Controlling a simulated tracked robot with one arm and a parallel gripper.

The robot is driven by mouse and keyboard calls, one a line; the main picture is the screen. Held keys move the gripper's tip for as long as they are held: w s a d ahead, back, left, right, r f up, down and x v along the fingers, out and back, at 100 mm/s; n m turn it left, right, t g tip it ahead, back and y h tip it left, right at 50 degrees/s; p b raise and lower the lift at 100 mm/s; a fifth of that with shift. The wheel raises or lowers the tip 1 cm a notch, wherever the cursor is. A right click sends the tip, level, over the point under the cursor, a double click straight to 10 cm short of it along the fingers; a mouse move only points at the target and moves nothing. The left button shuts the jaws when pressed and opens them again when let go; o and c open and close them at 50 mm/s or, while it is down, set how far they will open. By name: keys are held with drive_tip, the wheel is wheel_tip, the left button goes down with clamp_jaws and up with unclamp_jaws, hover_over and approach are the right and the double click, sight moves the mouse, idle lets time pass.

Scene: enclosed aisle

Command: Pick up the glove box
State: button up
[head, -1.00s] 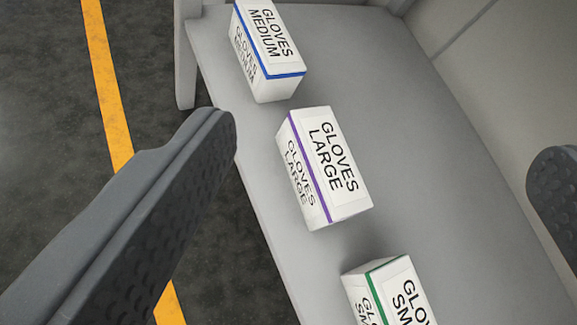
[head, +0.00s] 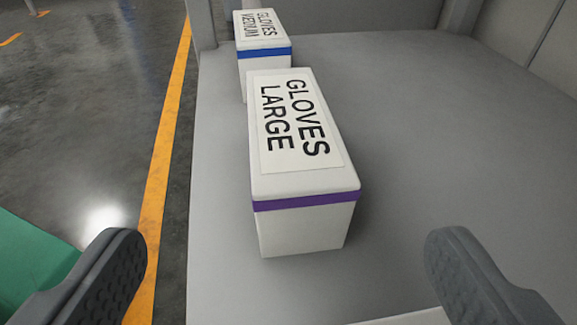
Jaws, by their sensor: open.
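A white glove box with a purple band, labelled "GLOVES LARGE" (head: 300,180), stands on the grey shelf surface in the middle of the head view. Behind it stands another white box with a blue band, labelled "GLOVES MEDIUM" (head: 262,45), partly hidden by the large box. My gripper (head: 292,262) is open and empty, one finger at the lower left and one at the lower right. The large box lies ahead of the fingers and between them in the picture, apart from both.
The grey shelf (head: 430,130) is clear to the right of the boxes. A white edge of something (head: 410,317) shows at the bottom. Left of the shelf is dark floor with a yellow line (head: 165,150). A green surface (head: 30,262) is at the lower left.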

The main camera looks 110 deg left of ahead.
drive_tip(key=b, duration=0.2)
approach(292, 123)
drive_tip(key=x, duration=0.4)
drive_tip(key=shift+s+d, duration=0.1)
drive_tip(key=b+x, duration=0.2)
drive_tip(key=x, duration=0.3)
drive_tip(key=shift+f, duration=0.1)
drive_tip(key=c, duration=1.7)
drive_tip(key=shift+r, duration=0.25)
